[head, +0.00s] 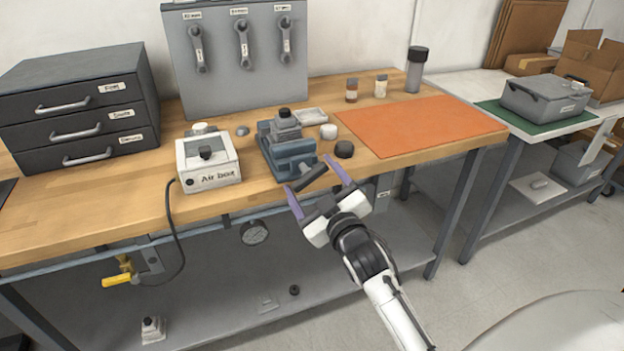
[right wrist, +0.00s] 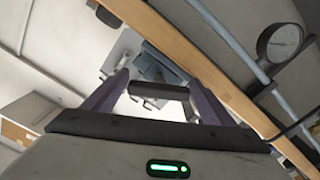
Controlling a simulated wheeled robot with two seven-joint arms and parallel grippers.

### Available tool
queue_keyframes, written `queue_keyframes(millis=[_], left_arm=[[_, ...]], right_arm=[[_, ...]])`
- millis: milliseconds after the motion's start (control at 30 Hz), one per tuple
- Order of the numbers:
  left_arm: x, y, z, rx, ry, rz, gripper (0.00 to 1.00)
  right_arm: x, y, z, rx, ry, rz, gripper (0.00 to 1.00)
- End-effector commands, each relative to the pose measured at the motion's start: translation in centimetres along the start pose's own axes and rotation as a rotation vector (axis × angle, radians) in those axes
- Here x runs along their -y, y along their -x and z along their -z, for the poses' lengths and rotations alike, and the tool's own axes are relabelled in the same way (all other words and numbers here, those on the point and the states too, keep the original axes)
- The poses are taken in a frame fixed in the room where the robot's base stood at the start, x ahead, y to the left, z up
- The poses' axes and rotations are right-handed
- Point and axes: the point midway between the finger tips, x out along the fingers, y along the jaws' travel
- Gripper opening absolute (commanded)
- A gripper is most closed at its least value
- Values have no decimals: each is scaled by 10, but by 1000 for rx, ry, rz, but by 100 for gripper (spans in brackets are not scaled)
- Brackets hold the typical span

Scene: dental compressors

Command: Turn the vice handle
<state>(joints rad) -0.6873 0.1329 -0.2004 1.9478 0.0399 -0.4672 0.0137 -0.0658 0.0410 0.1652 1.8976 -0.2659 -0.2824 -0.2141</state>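The blue-grey vice (head: 285,152) stands at the front edge of the wooden bench, with a grey stepped part on top. Its dark bar handle (head: 309,180) sticks out in front of the bench edge. My right gripper (head: 312,175) is open, its two purple fingers spread on either side of the handle. In the right wrist view the handle (right wrist: 158,90) lies crosswise between the fingertips of the gripper (right wrist: 155,88), with a gap visible at least on the right. Contact cannot be told. My left gripper is out of view.
A white air box (head: 208,165) stands left of the vice. A gauge (head: 254,232) hangs under the bench edge, also seen in the right wrist view (right wrist: 279,42).

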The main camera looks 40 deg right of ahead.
Motion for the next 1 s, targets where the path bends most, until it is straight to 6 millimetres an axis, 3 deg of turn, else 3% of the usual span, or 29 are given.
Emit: queue_keyframes(millis=[433,800,1000], left_arm=[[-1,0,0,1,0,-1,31],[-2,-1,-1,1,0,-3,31],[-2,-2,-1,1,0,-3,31]], right_arm=[[0,7,0,1,2,1,89],[1,75,-2,4,1,1,89],[1,98,-1,1,1,1,89]])
